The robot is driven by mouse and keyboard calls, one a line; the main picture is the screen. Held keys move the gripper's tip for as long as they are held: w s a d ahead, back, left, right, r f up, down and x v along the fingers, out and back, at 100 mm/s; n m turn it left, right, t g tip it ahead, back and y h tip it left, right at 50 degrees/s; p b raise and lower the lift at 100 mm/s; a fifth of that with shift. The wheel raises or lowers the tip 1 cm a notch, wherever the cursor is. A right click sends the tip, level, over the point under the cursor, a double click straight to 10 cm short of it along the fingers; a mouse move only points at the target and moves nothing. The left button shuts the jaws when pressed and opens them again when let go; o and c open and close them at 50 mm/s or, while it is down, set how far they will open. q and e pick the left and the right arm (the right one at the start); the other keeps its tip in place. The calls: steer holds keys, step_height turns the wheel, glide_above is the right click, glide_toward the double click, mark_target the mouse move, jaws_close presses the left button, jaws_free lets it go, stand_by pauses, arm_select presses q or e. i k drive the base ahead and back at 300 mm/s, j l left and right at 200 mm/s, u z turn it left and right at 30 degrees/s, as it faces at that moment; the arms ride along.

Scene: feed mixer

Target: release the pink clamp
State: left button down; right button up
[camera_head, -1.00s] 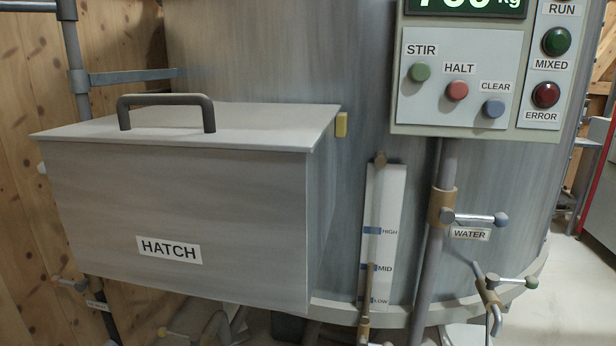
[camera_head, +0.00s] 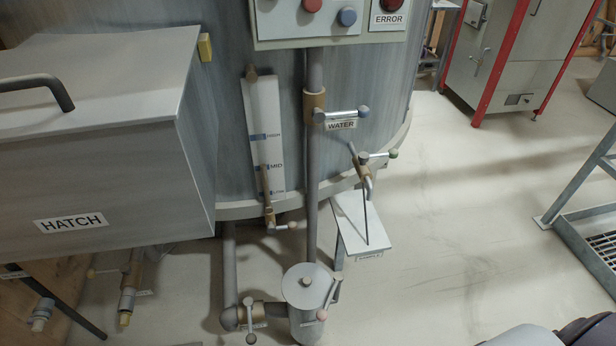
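The lever slants down and left from near the lid's edge. The clamp's catch is too small to make out. Neither of my grippers is in view, and nothing touches the clamp.
Pipes join the canister, with a grey-tipped valve (camera_head: 250,318) at left. The water valve (camera_head: 338,114) and a sample shelf (camera_head: 360,225) are above. The hatch box (camera_head: 95,180) juts out at left. A metal grating (camera_head: 600,240) stands at right; floor between is clear.

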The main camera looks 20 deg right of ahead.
mark_target(321, 314)
steer(key=l+z, duration=0.1)
steer(key=z, duration=0.65)
steer(key=k+l, duration=0.2)
steer(key=l, duration=0.2)
steer(key=z, duration=0.05)
